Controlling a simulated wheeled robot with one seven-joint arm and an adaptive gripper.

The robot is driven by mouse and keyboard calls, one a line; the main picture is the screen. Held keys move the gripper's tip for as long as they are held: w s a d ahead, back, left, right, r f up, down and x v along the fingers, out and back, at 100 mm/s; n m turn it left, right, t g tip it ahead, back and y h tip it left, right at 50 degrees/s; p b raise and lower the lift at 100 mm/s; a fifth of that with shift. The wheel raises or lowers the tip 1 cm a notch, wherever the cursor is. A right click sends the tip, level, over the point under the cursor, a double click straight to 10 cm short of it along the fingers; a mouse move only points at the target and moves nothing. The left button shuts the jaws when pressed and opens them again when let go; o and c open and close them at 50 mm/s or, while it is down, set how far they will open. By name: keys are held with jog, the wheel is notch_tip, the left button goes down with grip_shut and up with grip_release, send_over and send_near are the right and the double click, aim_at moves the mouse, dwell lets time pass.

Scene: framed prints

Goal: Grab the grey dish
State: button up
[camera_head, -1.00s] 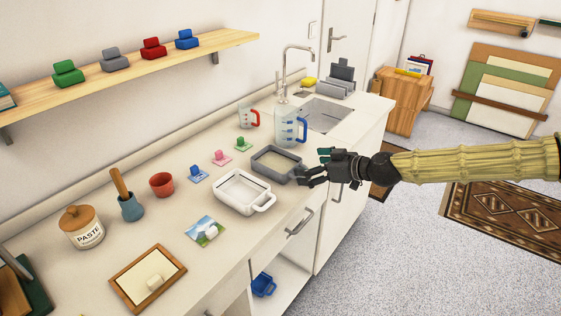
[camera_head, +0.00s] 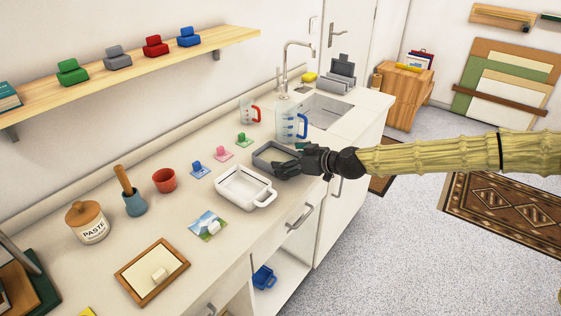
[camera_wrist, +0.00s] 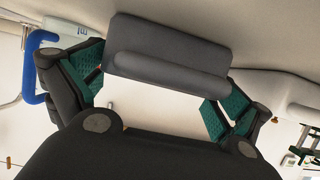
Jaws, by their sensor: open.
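The grey dish (camera_head: 262,159) is a rectangular, open dish on the counter, behind the white dish and in front of the clear jug. My gripper (camera_head: 284,167) is at its right end, open, and covers part of that end. In the wrist view, the grey dish (camera_wrist: 170,52) shows as a grey end with a rounded bar, between and just beyond the green-padded fingers of my gripper (camera_wrist: 155,95). I cannot tell whether the fingers touch it.
A white dish (camera_head: 240,190) sits close on the near side. A clear jug with a blue handle (camera_head: 290,122) stands just behind. Stamps on coloured cards (camera_head: 222,155) lie to the left. The counter's front edge and cabinet handles are below my arm.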

jog(key=shift+x, duration=1)
jog(key=shift+c, duration=0.2)
jog(key=c, duration=0.9)
jog(key=shift+r, duration=0.1)
jog(key=shift+r+b, duration=0.6)
jog(key=shift+r, duration=4.25)
jog(key=shift+r, duration=0.1)
